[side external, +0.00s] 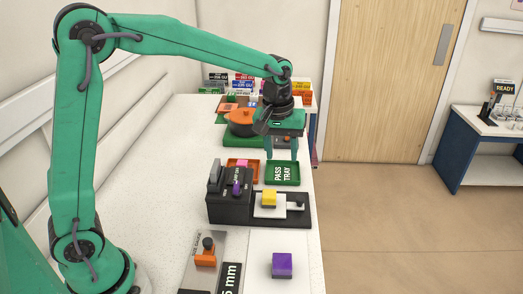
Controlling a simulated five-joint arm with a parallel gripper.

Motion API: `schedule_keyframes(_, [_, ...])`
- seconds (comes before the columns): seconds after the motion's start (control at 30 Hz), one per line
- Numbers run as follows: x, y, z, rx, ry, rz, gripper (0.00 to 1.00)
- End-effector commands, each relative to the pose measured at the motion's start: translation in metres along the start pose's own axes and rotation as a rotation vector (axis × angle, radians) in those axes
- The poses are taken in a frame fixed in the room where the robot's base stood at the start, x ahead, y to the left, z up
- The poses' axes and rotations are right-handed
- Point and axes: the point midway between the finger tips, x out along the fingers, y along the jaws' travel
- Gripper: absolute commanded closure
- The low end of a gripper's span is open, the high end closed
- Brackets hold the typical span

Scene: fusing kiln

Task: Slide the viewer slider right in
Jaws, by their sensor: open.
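A dark viewer-like unit (217,188) stands mid-bench on a black base, with a purple knob (236,188) on its front. A white sliding plate (270,212) sticks out on its right, carrying a yellow block (269,198). A small dark knob (295,206) is at the plate's right end. I take this plate to be the slider; its left end is hidden. My gripper (281,155) is open and empty, pointing down over the green pass tray, behind and above the unit. It is apart from the plate and knob.
A purple block (282,264) and an orange-handled gauge (205,257) are in front. The bench's right edge is close.

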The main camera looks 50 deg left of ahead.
Motion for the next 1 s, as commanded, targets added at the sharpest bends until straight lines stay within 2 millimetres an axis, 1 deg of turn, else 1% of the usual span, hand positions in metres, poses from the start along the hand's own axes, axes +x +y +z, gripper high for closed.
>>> schedule_keyframes(0.03, [0.011, 0.007, -0.004, -0.019, -0.013, -0.011, 0.56])
schedule_keyframes(0.2, [0.043, 0.026, -0.016, -0.092, -0.047, -0.043, 0.56])
schedule_keyframes(0.3, [0.06, 0.035, -0.021, -0.131, -0.063, -0.06, 0.56])
schedule_keyframes(0.43, [0.077, 0.043, -0.025, -0.167, -0.076, -0.076, 0.56])
schedule_keyframes(0.57, [0.085, 0.047, -0.027, -0.186, -0.082, -0.084, 0.56])
schedule_keyframes(0.87, [0.088, 0.048, -0.027, -0.19, -0.083, -0.086, 0.56])
schedule_keyframes(1.0, [0.095, 0.047, -0.026, -0.19, -0.084, -0.087, 0.56])
